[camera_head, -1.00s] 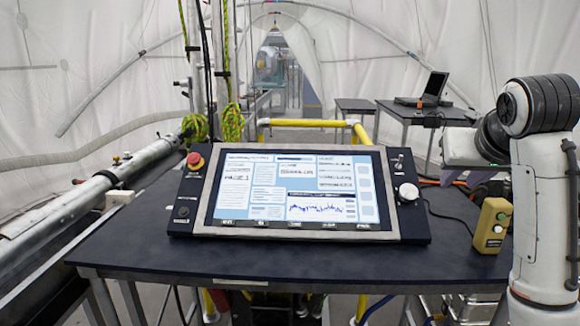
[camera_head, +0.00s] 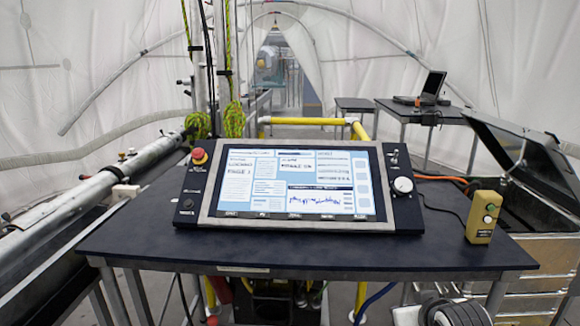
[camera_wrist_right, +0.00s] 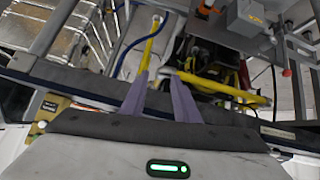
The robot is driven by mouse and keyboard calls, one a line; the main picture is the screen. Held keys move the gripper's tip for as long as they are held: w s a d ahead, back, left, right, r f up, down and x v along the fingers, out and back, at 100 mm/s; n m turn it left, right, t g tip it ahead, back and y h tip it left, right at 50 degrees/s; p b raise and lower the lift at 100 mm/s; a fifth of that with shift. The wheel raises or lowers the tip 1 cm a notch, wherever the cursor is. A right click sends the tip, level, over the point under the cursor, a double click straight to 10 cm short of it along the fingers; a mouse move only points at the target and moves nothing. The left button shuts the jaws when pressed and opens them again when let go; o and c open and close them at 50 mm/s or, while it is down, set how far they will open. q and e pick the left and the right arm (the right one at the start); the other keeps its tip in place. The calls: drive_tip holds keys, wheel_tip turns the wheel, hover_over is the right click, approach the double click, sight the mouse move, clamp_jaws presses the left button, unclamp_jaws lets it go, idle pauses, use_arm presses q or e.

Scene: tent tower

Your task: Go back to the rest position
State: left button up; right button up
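My right gripper (camera_wrist_right: 159,97) shows in the right wrist view. Its two purple fingers stand apart with nothing between them. Below and beyond them are yellow tubes and dark equipment. In the head view only a part of my right arm shows at the bottom edge, right of centre, below the front edge of the table. My right gripper is not visible in that view. My left arm and left gripper are in neither view.
A dark table (camera_head: 290,256) carries a tilted console with a lit screen (camera_head: 297,183) and a yellow button box (camera_head: 482,217). An open metal case (camera_head: 525,155) stands right of the table. A large pipe (camera_head: 100,187) runs along the left.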

drive_tip(key=s+a+f+n+y, duration=0.15)
drive_tip(key=s+a+f, duration=0.25)
drive_tip(key=s+f, duration=0.95)
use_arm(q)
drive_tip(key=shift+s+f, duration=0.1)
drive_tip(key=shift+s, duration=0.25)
use_arm(e)
drive_tip(key=s+a+f+y, duration=0.1)
drive_tip(key=s+a+f, duration=0.1)
drive_tip(key=s+f, duration=0.3)
drive_tip(key=s+a+f, duration=0.2)
drive_tip(key=s+f, duration=0.3)
drive_tip(key=s, duration=0.6)
drive_tip(key=shift+s+a+g+y, duration=0.25)
drive_tip(key=shift+s+g+y, duration=0.1)
drive_tip(key=shift+g, duration=0.05)
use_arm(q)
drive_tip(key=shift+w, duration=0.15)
